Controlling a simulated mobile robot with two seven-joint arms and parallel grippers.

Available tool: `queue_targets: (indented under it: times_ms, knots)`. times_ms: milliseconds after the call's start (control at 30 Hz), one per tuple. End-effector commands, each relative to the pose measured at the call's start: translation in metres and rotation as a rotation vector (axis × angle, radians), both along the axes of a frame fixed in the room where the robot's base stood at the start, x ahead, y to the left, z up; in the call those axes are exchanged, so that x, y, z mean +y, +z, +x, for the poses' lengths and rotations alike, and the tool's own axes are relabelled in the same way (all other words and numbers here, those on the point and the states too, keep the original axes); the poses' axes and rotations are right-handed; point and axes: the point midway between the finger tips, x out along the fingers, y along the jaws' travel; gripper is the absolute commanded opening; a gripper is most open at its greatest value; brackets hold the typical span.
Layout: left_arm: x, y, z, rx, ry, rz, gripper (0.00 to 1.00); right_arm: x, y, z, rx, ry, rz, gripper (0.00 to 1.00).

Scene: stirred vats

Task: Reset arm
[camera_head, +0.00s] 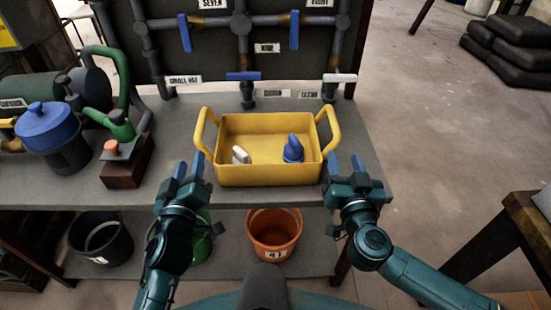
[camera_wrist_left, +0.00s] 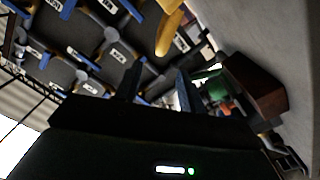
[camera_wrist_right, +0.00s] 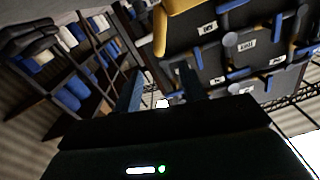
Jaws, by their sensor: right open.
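My left gripper (camera_head: 189,166) is open and empty beside the left end of the yellow tray (camera_head: 268,175). Its two fingers (camera_wrist_left: 158,88) stand apart in the left wrist view. My right gripper (camera_head: 345,163) is open and empty beside the tray's right end. Its fingers (camera_wrist_right: 162,88) stand apart in the right wrist view. The tray stands on the grey bench with a raised handle at each end. A white piece (camera_head: 240,155) and a blue piece (camera_head: 293,149) lie inside it. Neither gripper visibly holds a handle.
The grey bench (camera_head: 150,190) carries a blue-lidded pot (camera_head: 47,125) and a green-handled pump (camera_head: 120,125) at left. Pipes with blue valve handles (camera_head: 185,32) rise behind. An orange bucket (camera_head: 273,232) and a black bucket (camera_head: 100,238) are below. Floor at right is largely clear.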

Motion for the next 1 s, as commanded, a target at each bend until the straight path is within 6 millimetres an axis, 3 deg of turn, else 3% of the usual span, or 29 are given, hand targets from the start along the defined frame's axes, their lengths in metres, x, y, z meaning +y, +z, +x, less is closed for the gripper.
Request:
queue_targets:
  times_ms: [433, 567, 800, 900, 1000]
  knots:
    - [0.0, 0.0, 0.0, 0.001, -0.001, 0.001, 0.4, 0.0, 0.0, 0.0, -0.001, 0.001, 0.001, 0.41]
    - [0.0, -0.001, -0.005, 0.025, -0.006, 0.024, 0.4, 0.008, 0.013, -0.005, -0.04, 0.03, 0.024, 0.41]
    - [-0.001, -0.015, -0.043, 0.18, -0.066, 0.183, 0.4, 0.049, 0.068, -0.044, -0.205, 0.242, 0.09, 0.41]
    - [-0.003, -0.022, -0.064, 0.25, -0.111, 0.264, 0.4, 0.067, 0.076, -0.065, -0.208, 0.345, 0.07, 0.41]
    - [-0.005, -0.028, -0.087, 0.318, -0.164, 0.34, 0.4, 0.079, 0.071, -0.086, -0.146, 0.43, 0.028, 0.41]
